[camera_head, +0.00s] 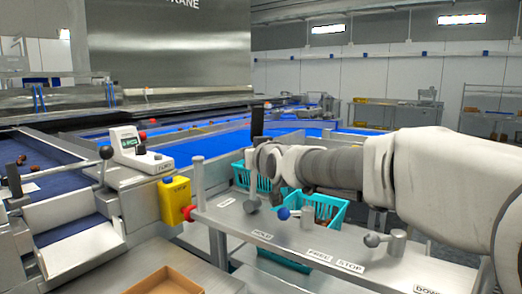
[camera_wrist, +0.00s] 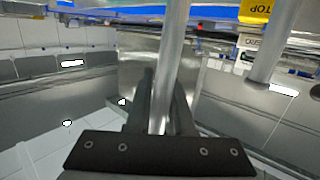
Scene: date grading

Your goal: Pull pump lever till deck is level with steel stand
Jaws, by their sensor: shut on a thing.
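My gripper (camera_wrist: 165,88) is shut on a bright steel rod (camera_wrist: 172,45), which runs between its two dark fingers in the wrist view; I take this rod to be the pump lever. In the head view my arm reaches in from the right, and a dark upright piece (camera_head: 258,122) shows at its far end; the grip itself is mostly hidden there. Below it is a steel panel (camera_head: 290,232) with labels, among them HOLD, FREE STOP and DOWN. I cannot tell which surfaces are the deck and the steel stand, or their relative heights.
A blue-knobbed lever (camera_head: 283,213) and a grey-knobbed lever (camera_head: 372,240) stand on the panel. A steel post (camera_head: 198,178) and a yellow box (camera_head: 175,200) are left of the arm. Teal crates (camera_head: 325,208) stand behind. A cardboard box (camera_head: 165,280) is at the front.

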